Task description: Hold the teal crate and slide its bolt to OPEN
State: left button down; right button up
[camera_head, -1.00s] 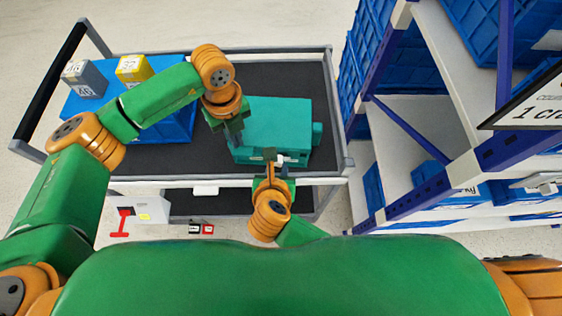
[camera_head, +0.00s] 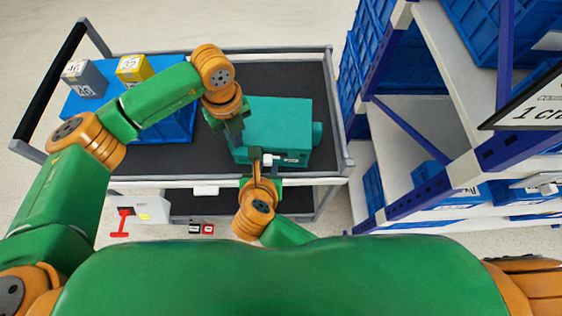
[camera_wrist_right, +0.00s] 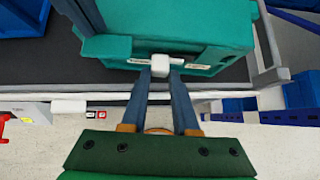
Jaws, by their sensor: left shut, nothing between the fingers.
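The teal crate (camera_head: 280,122) sits on the dark top of the cart; it also fills the upper part of the right wrist view (camera_wrist_right: 215,25). Its white bolt knob (camera_wrist_right: 160,65) is on the near face, between two small pale labels too blurred to read. My right gripper (camera_wrist_right: 161,70) has a finger on each side of the knob, closed up to it. It also shows in the head view (camera_head: 264,160), at the crate's near side. My left gripper (camera_head: 236,145) is shut with nothing between its fingers, beside the crate's left side; contact is hard to tell.
A blue bin (camera_head: 178,125) stands left of the crate, with a grey box (camera_head: 84,80) and a yellow box (camera_head: 133,69) on it. The cart's raised rail (camera_head: 335,100) borders the right. Blue shelving (camera_head: 440,160) stands beyond it.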

jog(key=o, duration=0.3)
jog(key=shift+o, duration=0.2)
jog(key=shift+v, duration=2.55)
jog(key=shift+a, duration=0.1)
